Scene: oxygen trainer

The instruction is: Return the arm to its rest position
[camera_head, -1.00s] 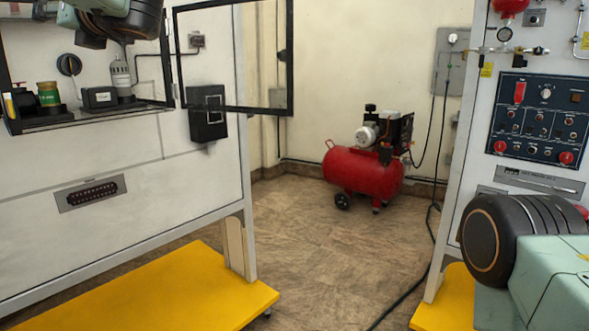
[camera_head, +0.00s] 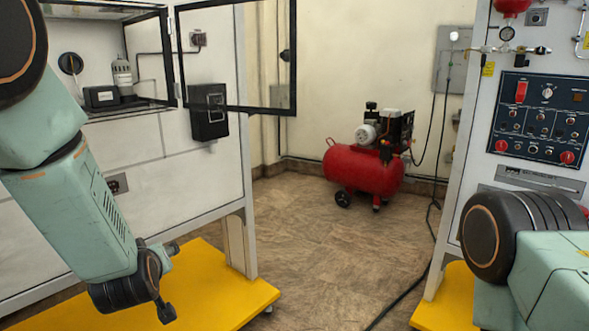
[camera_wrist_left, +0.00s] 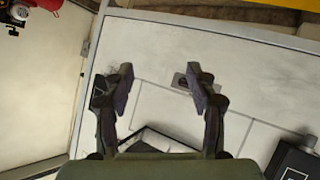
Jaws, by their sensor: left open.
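My left arm (camera_head: 85,215) comes in from the left in the head view and hangs down in front of the white cabinet on the left. In the left wrist view my left gripper (camera_wrist_left: 160,76) is open, with two dark fingers apart and nothing between them. The cabinet's white panel (camera_wrist_left: 255,75) lies beyond the fingers, apart from them. In the head view I cannot clearly make out the left fingers. My right arm (camera_head: 545,270) shows only as links at the lower right; its gripper is out of view.
A yellow base (camera_head: 225,295) sticks out below. A red compressor (camera_head: 365,172) stands at the back. The control panel (camera_head: 540,118) is at right. Floor between is clear except a cable.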

